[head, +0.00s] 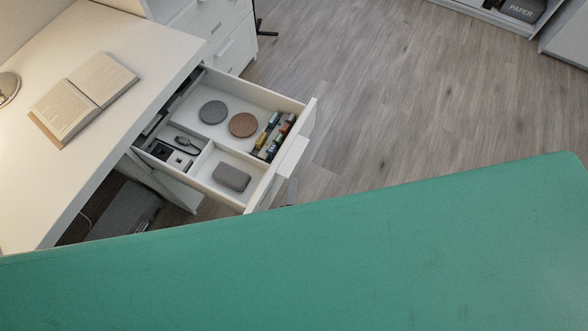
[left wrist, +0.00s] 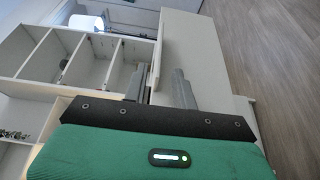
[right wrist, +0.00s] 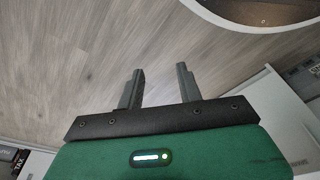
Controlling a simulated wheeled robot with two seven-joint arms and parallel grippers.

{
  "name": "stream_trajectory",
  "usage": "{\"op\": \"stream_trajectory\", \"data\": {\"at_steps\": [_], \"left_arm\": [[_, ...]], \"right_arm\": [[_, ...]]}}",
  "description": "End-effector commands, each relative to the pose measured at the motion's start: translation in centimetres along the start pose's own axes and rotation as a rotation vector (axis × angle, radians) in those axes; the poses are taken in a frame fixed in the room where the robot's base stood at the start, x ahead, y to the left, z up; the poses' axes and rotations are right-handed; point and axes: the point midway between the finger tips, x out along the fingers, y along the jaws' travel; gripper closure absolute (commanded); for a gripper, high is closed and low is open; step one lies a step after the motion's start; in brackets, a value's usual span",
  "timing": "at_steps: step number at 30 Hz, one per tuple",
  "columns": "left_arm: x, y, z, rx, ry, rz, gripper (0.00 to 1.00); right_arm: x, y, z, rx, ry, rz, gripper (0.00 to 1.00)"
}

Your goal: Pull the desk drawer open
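The desk drawer (head: 292,103) is pulled well out of the white desk (head: 152,75) in the head view, with its inside showing. Its front carries a pale bar handle (head: 292,157). A small grey part of my left gripper (head: 291,191) shows near the lower end of the handle; the rest is hidden behind the green surface. In the left wrist view, my left gripper's fingers (left wrist: 161,90) stand apart, with white furniture panels behind them. I cannot tell whether they touch the handle. My right gripper (right wrist: 158,88) is open and empty above the wood floor in the right wrist view.
The drawer holds a grey disc (head: 213,112), a brown disc (head: 243,125), a grey case (head: 232,177) and several small items. An open book (head: 85,95) lies on the desk. A white cabinet (head: 215,25) stands behind. The floor (head: 400,90) right of the drawer is clear.

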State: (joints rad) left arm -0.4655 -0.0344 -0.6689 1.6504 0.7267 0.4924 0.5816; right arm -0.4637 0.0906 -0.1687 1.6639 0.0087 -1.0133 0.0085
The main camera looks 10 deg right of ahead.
Motion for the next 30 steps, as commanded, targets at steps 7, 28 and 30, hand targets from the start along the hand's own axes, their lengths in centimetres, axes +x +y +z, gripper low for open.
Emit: {"op": "stream_trajectory", "data": {"at_steps": [7, 28, 30], "left_arm": [[-4.5, -0.1, 0.0, 0.0, -0.001, -0.002, 0.73], [-5.7, 0.0, 0.0, 0.0, 0.0, 0.0, 0.73], [-5.7, 0.0, 0.0, 0.0, 0.0, 0.0, 0.73]], "right_arm": [[-1.1, -0.1, -0.6, 0.002, 0.002, -0.002, 0.64], [-1.4, -0.2, -0.6, 0.004, 0.003, -0.004, 0.64], [-1.4, -0.3, -1.0, 0.005, 0.009, -0.004, 0.64]]}}
